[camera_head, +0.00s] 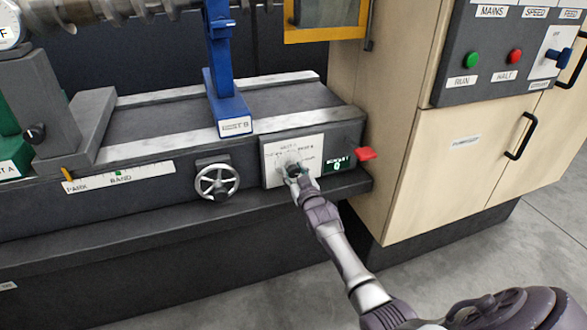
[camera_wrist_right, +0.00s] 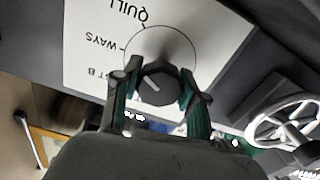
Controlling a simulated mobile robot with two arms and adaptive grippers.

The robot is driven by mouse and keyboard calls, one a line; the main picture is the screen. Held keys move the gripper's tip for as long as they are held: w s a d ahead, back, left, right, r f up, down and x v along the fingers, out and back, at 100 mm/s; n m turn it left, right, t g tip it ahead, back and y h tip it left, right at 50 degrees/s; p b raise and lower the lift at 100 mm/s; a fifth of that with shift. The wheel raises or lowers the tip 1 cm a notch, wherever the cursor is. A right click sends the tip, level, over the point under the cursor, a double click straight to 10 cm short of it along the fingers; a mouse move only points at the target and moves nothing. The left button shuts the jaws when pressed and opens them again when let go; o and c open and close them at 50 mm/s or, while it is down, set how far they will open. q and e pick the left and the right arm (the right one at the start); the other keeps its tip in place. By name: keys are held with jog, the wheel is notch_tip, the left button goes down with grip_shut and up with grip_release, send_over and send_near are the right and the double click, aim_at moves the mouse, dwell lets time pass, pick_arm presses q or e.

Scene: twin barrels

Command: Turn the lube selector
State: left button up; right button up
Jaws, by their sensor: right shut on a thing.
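The lube selector is a dark round knob (camera_wrist_right: 168,80) on a white labelled plate (camera_wrist_right: 95,28). The plate (camera_head: 312,147) also shows in the head view, on the front of the grey machine bed. My right gripper (camera_head: 293,172) is at the knob. In the wrist view its two fingers (camera_wrist_right: 162,88) are shut on opposite sides of the knob. A white pointer line on the knob slants toward the upper left there, roughly the side with the WAYS label. The labels QUILL and one ending in TB also show. My left gripper is not in view.
A handwheel (camera_head: 217,181) sticks out left of the plate and shows in the wrist view (camera_wrist_right: 285,119). Right of the plate are a green display (camera_head: 339,164) and a red tab (camera_head: 365,154). A beige cabinet (camera_head: 400,110) stands to the right.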

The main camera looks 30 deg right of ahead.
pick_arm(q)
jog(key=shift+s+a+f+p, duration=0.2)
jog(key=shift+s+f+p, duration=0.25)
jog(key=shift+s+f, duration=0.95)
pick_arm(e)
jog(key=shift+f+m, duration=0.1)
jog(key=shift+m, duration=1.8)
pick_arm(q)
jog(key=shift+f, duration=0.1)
pick_arm(e)
jog(key=o, duration=1.2)
jog(key=shift+c, duration=0.2)
jog(key=v, duration=1.2)
